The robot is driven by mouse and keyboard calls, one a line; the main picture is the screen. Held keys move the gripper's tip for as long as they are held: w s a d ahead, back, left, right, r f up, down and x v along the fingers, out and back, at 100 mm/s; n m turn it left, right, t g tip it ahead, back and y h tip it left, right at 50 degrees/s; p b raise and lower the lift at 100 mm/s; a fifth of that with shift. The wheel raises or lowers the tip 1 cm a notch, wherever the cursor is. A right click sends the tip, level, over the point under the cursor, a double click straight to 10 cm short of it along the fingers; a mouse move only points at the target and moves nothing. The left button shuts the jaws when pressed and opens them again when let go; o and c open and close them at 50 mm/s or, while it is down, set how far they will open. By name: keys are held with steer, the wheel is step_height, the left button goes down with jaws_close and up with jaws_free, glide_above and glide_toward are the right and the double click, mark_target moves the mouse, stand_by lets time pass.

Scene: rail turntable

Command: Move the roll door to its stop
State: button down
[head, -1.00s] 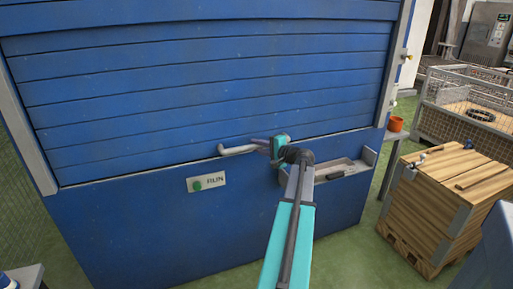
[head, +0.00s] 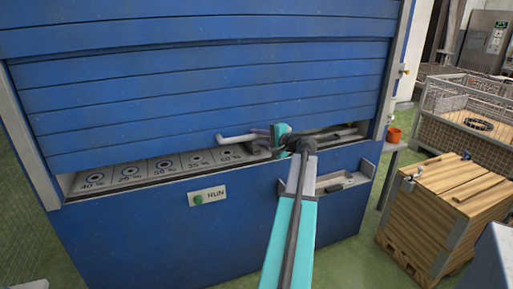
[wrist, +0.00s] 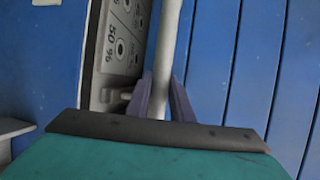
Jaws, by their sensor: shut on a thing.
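The blue slatted roll door (head: 210,95) covers most of the opening in the blue cabinet; its lower edge is raised a little, leaving a low gap. A light grey bar handle (head: 236,138) runs along the door's lower edge. My gripper (head: 275,135) is at the handle's right part. In the wrist view the two purple fingers (wrist: 160,100) sit on either side of the handle (wrist: 168,60), shut on it. The door (wrist: 240,60) fills the right of that view. My arm and gripper hide the right part of the handle in the head view.
Inside the gap is a panel with percent marks and round symbols (head: 130,171). Below are a RUN button plate (head: 207,196) and a small grey tray (head: 342,184).

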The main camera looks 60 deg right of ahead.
steer(key=p, duration=1.1)
glide_toward(247, 56)
steer(key=x, duration=0.4)
steer(key=shift+w+r, duration=0.15)
steer(key=c, duration=1.6)
jaws_free()
steer(key=shift+o, duration=0.2)
steer(key=shift+a, duration=0.1)
steer(key=b+v, duration=0.2)
steer(key=v, duration=1.2)
steer(key=shift+b, duration=0.35)
steer(key=shift+w, duration=0.1)
